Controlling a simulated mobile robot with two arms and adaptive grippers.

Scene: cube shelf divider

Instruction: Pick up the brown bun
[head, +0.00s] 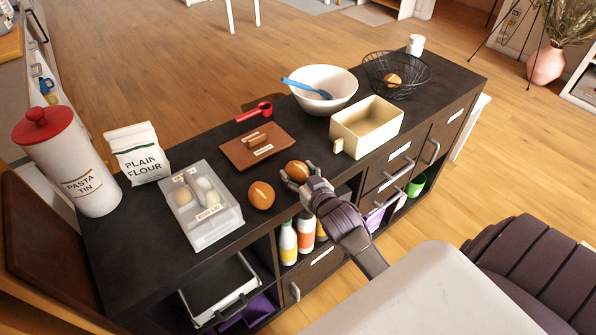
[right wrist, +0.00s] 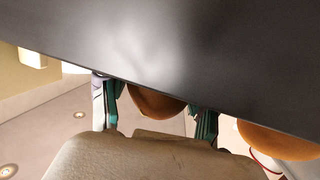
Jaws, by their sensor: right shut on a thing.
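A brown bun (head: 297,171) is between the fingers of my right gripper (head: 298,177), near the counter's front edge. The gripper is shut on it. In the right wrist view the bun (right wrist: 155,102) shows between the two fingers, partly hidden by the dark surface; I cannot tell whether it touches the counter. A second brown bun (head: 261,195) lies on the counter just left of the gripper, apart from it. It also shows at the right of the right wrist view (right wrist: 280,141). A third bun (head: 393,80) is in the black wire basket (head: 412,82). My left gripper is not in view.
Bottles (head: 288,243) stand on a shelf below the front edge.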

